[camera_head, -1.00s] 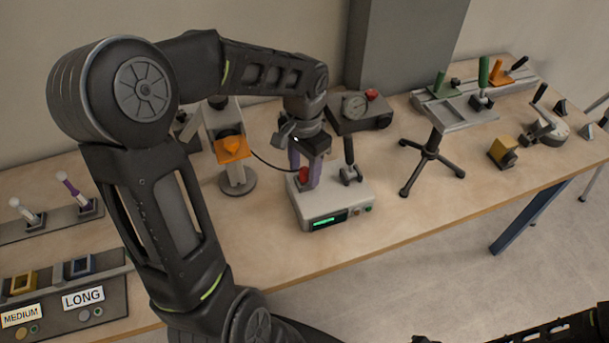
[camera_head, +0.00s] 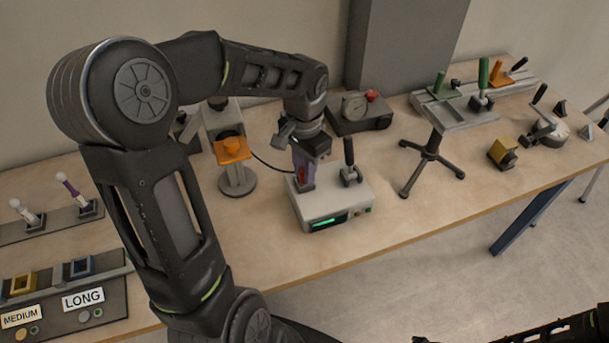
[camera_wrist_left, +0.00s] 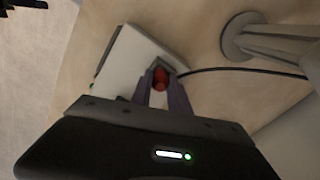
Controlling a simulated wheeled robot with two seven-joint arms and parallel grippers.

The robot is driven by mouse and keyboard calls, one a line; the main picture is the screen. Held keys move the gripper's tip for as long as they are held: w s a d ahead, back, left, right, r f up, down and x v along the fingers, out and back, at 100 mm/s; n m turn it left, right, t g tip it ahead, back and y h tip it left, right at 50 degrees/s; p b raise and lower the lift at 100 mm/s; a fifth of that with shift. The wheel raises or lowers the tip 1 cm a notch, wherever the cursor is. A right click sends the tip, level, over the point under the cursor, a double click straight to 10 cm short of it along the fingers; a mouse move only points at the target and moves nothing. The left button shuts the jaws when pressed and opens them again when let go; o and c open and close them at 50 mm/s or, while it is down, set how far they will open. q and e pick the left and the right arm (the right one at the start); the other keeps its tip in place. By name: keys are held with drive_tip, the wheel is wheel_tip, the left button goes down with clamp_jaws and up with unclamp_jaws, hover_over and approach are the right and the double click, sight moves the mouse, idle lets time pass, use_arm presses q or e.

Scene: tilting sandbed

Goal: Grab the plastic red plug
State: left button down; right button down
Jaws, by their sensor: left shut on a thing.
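The red plug (camera_head: 302,175) is on top of the white box with a green display (camera_head: 330,215), at the box's left side. A black cable runs from the plug. My left gripper (camera_head: 303,183) points down from above, with its purple fingers shut on the plug. In the left wrist view the red plug (camera_wrist_left: 161,79) shows between the two purple fingertips (camera_wrist_left: 162,84). The fingers partly hide it in the head view. My right gripper is not in view; only part of a dark arm shows at the lower right.
A black lever (camera_head: 349,160) stands on the box just right of the gripper. An orange-topped stand (camera_head: 235,165) is to the left. A gauge unit (camera_head: 358,112) is behind, and a black tripod (camera_head: 431,160) is to the right. The table front is clear.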

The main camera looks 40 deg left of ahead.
use_arm(q)
drive_tip(key=shift+r, duration=0.15)
wheel_tip(320, 180, up, 10)
drive_tip(key=shift+f+b, duration=0.1)
drive_tip(key=shift+b, duration=0.25)
idle(0.6)
